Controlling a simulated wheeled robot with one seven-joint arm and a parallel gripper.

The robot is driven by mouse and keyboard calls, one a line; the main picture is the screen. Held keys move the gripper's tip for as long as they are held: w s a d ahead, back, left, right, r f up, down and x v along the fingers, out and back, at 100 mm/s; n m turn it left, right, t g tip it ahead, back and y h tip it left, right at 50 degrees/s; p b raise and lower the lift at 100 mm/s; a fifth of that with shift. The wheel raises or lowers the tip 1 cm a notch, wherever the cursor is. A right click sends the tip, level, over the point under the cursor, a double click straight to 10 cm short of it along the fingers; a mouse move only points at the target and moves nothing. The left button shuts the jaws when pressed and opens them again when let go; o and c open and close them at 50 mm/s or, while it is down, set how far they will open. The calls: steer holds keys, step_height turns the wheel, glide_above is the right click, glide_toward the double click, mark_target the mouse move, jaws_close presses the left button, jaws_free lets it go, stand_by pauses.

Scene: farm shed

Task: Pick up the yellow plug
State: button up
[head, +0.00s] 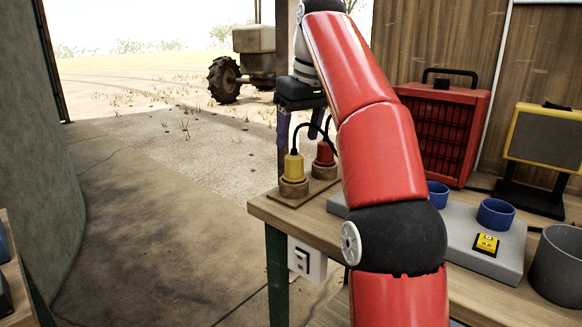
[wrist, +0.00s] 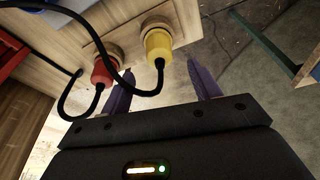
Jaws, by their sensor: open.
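The yellow plug (head: 293,167) stands upright in a round wooden holder (head: 293,188) at the left end of the workbench, with a black cable from its top. In the wrist view the yellow plug (wrist: 158,46) shows between the finger lines, beyond the fingertips. The red plug (head: 325,153) stands beside it in its own holder, also with a black cable; it is left of the yellow one in the wrist view (wrist: 102,71). My gripper (head: 299,138) is open above the plugs, and in the wrist view its purple fingers (wrist: 162,80) are apart with nothing held.
The black cables loop close to my fingers. On the workbench (head: 262,207) are a grey board (head: 487,262) with blue cups (head: 495,213), a red heater (head: 443,130), a yellow-framed lamp (head: 545,138) and a grey pot (head: 558,265). The floor left of the bench is clear.

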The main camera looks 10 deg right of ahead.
mark_target(294, 154)
steer(key=shift+x, duration=3.8)
steer(key=shift+c, duration=0.3)
